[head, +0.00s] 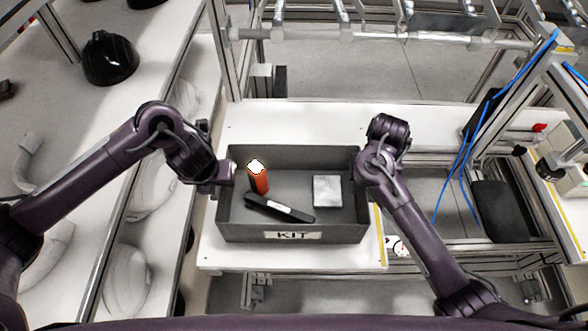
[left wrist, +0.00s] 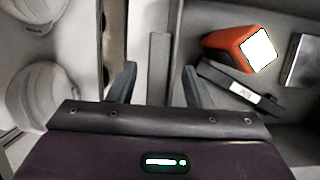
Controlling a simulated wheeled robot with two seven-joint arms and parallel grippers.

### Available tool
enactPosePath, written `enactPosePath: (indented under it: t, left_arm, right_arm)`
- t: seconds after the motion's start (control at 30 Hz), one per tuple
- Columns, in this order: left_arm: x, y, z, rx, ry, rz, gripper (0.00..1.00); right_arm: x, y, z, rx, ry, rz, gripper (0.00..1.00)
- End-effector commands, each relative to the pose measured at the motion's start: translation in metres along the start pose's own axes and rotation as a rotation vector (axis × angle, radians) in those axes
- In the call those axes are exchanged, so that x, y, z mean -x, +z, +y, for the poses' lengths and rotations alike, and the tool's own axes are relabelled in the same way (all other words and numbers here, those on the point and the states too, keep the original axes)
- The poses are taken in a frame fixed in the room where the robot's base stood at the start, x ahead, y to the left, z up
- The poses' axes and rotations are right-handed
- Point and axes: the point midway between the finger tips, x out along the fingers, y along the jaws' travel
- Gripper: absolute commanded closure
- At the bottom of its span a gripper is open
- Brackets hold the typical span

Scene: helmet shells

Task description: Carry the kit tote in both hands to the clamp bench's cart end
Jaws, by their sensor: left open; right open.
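The grey kit tote (head: 244,232) with a KIT label on its front sits upright on a white bench top. Inside it are an orange-red item with a white top (head: 261,182), a black tool with a white label (head: 278,208) and a pale square block (head: 327,191). My left gripper (head: 226,173) is at the tote's left wall. In the left wrist view its open fingers stand on either side of that wall (left wrist: 158,78). My right gripper (head: 364,170) is at the right wall, open; its fingertips are mostly hidden by its own wrist.
The tote stands on a white bench (head: 300,125) with bare surface behind it. A side bench at left carries a black helmet shell (head: 109,58) and several white shells (head: 125,277). Blue cables (head: 466,170) and a frame stand at right.

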Motion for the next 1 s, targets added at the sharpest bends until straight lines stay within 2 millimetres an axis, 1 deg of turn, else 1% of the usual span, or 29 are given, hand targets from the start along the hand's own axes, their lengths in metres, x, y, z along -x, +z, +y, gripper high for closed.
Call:
enactPosePath:
  t: [0.17, 0.5, 0.7, 0.83, 1.0]
  left_arm:
    - [0.011, 0.003, -0.001, -0.005, -0.001, -0.007, 0.55]
    - [0.049, 0.003, 0.001, -0.002, 0.002, -0.007, 0.55]
    - [0.067, 0.002, 0.000, -0.002, 0.000, -0.005, 0.55]
    - [0.072, 0.001, 0.001, 0.000, 0.001, -0.002, 0.55]
    - [0.075, 0.000, 0.001, 0.000, 0.001, 0.000, 0.55]
  right_arm:
    - [0.000, 0.000, 0.000, 0.000, 0.001, 0.000, 0.55]
    - [0.000, 0.000, 0.000, 0.000, 0.001, 0.000, 0.55]
    - [0.000, 0.000, 0.000, 0.000, 0.001, 0.000, 0.55]
    - [0.000, 0.000, 0.000, 0.000, 0.001, 0.000, 0.55]
    - [0.000, 0.000, 0.000, 0.000, 0.001, 0.000, 0.55]
